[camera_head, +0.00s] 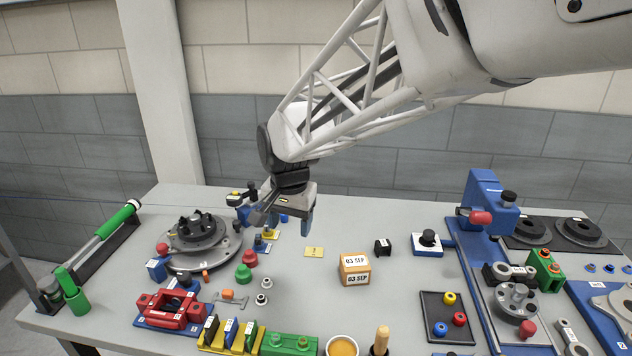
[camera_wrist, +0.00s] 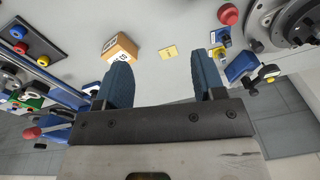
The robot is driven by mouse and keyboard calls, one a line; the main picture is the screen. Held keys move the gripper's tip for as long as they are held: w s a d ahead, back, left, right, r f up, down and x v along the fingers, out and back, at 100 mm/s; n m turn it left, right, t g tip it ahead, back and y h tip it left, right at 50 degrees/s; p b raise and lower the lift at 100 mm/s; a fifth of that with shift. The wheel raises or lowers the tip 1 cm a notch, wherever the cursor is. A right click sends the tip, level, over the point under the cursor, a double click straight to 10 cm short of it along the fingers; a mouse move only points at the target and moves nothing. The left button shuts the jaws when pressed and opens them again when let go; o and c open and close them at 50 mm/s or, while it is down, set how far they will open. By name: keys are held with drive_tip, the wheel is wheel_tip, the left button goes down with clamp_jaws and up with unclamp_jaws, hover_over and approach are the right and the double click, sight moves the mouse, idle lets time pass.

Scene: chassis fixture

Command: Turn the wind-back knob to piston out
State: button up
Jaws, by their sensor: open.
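My gripper (camera_head: 286,220) points down above the back middle of the table, with both fingers apart and nothing between them. The wrist view shows the open blue fingers (camera_wrist: 163,70) over bare table. I cannot tell for sure which part is the wind-back knob. A black knob (camera_head: 428,238) stands on a white plate with blue edges, right of my gripper. A red caliper-like fixture (camera_head: 172,309) on a blue base sits at the front left. Its markings are too small to read.
A box marked "03 SEP" (camera_head: 355,268) and a yellow tag (camera_head: 314,252) lie in front of my gripper. A hub with a disc (camera_head: 220,245) stands left, a blue press (camera_head: 492,205) right. Small coloured parts lie near the hub. Bare table surrounds the box.

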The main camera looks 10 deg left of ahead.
drive_tip(key=a+f, duration=0.2)
drive_tip(key=a, duration=0.6)
drive_tip(key=a+f, duration=0.3)
drive_tip(key=a, duration=0.4)
drive_tip(key=g+h, duration=0.1)
hover_over(183, 274)
drive_tip(key=shift+m, duration=0.3)
drive_tip(key=f, duration=0.5)
drive_tip(key=shift+a, duration=0.25)
drive_tip(key=shift+s+d+f, duration=0.1)
drive_tip(key=shift+d+f, duration=0.05)
drive_tip(key=shift+f, duration=1.8)
drive_tip(key=shift+d+f, duration=0.1)
drive_tip(key=shift+f, duration=1.8)
drive_tip(key=c, duration=0.9)
